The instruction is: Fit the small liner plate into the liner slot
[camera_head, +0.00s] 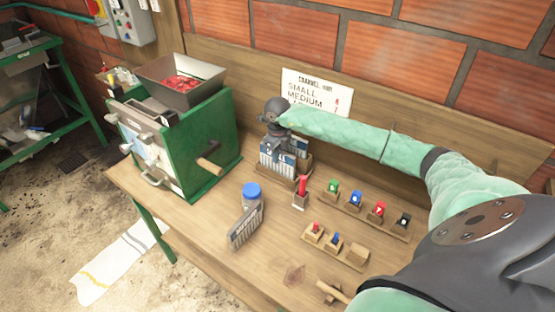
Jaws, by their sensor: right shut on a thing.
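My right gripper (270,146) points down at a wooden rack (294,177) at the back of the bench. Several blue-and-white plates (283,163) stand upright in the rack. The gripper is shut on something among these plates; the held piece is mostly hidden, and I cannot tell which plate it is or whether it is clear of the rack. The green pulper (209,147) stands at the left, with a wooden crank handle (209,165) on its right side. I cannot make out the liner slot. My left gripper is not in view.
Small coloured pieces sit in a wooden holder (368,217) and a front block (335,245). A hopper (182,84) holds red cherries. A sign (316,91) stands behind the rack.

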